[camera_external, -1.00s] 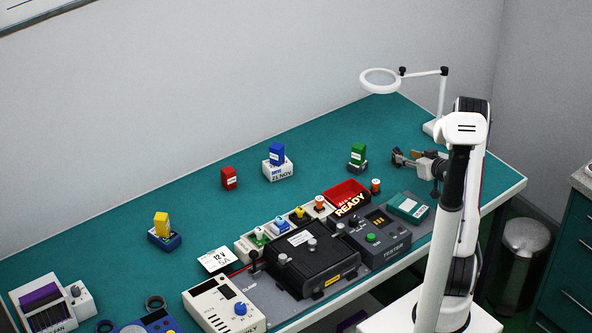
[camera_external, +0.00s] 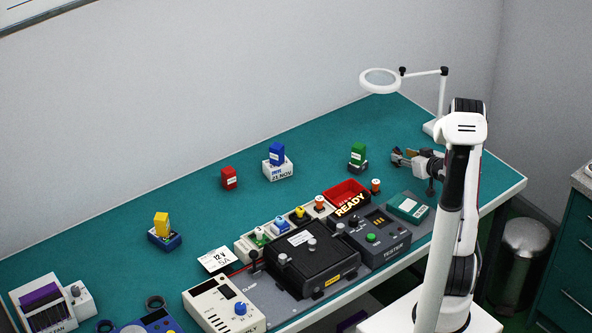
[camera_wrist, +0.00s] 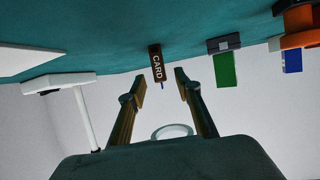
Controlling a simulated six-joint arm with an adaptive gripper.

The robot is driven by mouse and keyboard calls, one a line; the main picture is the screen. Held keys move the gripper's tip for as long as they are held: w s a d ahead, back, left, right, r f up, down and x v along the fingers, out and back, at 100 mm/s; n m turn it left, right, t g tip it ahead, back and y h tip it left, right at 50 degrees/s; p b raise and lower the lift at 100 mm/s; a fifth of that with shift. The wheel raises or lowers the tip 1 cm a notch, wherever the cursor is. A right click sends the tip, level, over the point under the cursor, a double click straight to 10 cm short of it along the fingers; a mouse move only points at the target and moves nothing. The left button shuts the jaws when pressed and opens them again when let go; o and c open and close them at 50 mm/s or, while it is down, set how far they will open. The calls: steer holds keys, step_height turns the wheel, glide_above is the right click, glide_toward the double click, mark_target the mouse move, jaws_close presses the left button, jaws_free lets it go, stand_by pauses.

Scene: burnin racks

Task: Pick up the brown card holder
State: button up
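The brown card holder (camera_wrist: 156,62) shows in the wrist view with a white CARD label, just beyond and between the two fingertips. My gripper (camera_wrist: 161,88) is open there, its fingers on either side of the line to the holder, with nothing visibly between the tips. In the outside view my gripper (camera_external: 400,158) is low over the right part of the green table, pointing left. A small brown patch beside the fingers there may be the holder; it is mostly hidden by the gripper.
A green block on a dark base (camera_external: 357,157) stands left of my gripper. A red READY bin (camera_external: 346,191) and an orange-topped spool (camera_external: 375,186) are in front. A magnifier lamp (camera_external: 441,95) stands behind. The tabletop around the holder looks mostly clear.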

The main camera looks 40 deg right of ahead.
steer(key=shift+f+x, duration=0.1)
steer(key=shift+x, duration=1.2)
steer(key=shift+f+x, duration=0.15)
steer(key=shift+x, duration=1.15)
steer(key=shift+s, duration=0.1)
steer(key=shift+a, duration=0.1)
jaws_close()
